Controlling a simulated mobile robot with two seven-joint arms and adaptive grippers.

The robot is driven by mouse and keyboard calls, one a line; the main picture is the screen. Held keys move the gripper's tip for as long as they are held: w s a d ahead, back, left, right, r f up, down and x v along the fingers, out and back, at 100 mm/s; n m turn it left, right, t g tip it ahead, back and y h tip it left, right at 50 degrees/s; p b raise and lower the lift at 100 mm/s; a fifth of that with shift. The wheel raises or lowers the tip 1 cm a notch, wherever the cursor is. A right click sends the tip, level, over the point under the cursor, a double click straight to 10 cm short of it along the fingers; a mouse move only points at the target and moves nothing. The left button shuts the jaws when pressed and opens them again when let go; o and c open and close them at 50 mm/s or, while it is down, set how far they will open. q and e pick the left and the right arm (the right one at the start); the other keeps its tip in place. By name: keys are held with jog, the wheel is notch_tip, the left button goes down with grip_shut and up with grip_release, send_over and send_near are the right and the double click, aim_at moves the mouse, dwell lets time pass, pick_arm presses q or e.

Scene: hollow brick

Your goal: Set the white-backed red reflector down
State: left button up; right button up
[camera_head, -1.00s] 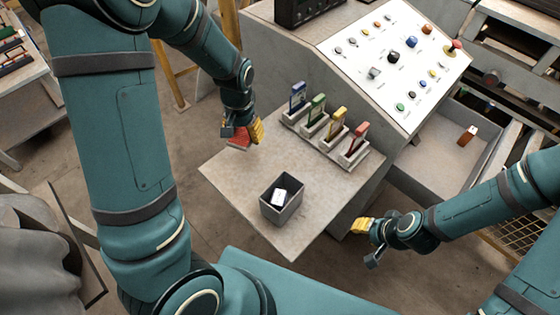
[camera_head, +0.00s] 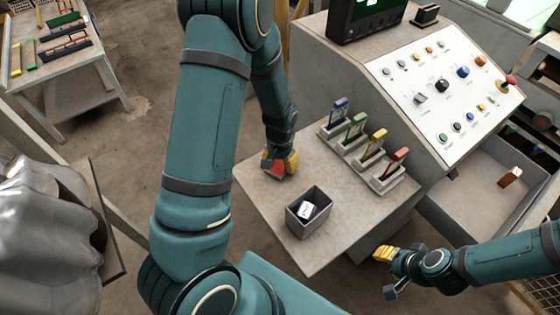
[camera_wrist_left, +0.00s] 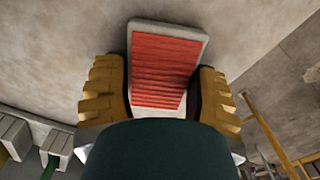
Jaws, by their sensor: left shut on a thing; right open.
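The red reflector (camera_wrist_left: 165,68) with a pale rim sits between the two yellow fingers of my left gripper (camera_wrist_left: 163,95) in the left wrist view. In the head view the left gripper (camera_head: 280,161) is shut on the reflector (camera_head: 277,170), at the back left part of the grey table (camera_head: 345,225). The reflector is low over the tabletop; I cannot tell whether it touches. Its white back is mostly hidden. My right gripper (camera_head: 387,272) is open and empty, beyond the table's right front edge.
A grey bin (camera_head: 309,222) with a white item (camera_head: 306,209) inside stands on the table. A row of stands holding blue, green, yellow and red pieces (camera_head: 366,150) lines the back by the control panel (camera_head: 440,85). The table between bin and left gripper is clear.

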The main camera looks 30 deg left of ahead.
aim_at(280, 163)
pick_arm(q)
jog(key=shift+s+f, duration=0.1)
jog(key=shift+f, duration=0.05)
jog(key=o, duration=1.1)
notch_tip(280, 163, up, 12)
jog(key=shift+r+p, duration=0.2)
jog(key=shift+p, duration=0.2)
